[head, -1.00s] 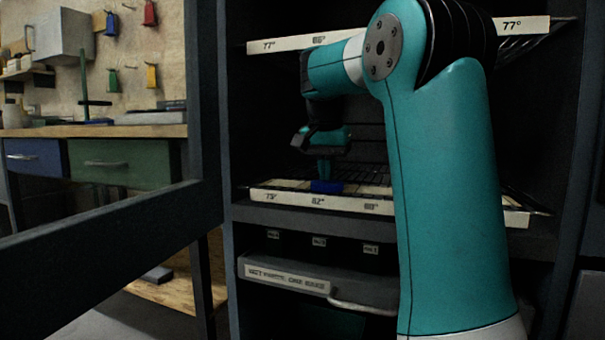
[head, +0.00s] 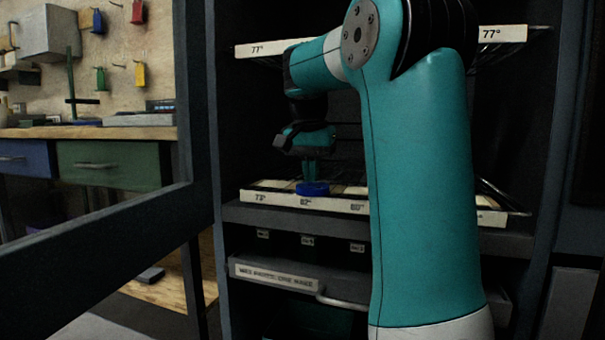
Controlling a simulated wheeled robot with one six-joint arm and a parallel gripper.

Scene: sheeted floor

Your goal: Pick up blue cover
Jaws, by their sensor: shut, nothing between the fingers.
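The blue cover (head: 313,189) is a small, low, rounded piece on the lower rack of the dark cabinet, just behind the label strip near its "82°" mark. My gripper (head: 309,178) points straight down over the cover. Its teal fingers are together, with their tips at the cover's top. I cannot tell whether the tips touch it. The cover sits at rack level and does not look lifted.
The white label strip (head: 276,199) runs along the lower rack's front edge. An upper shelf strip (head: 262,48) is above my wrist. A labelled drawer (head: 275,273) is below. The open door frame (head: 90,225) crosses the left, before a workbench (head: 100,132).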

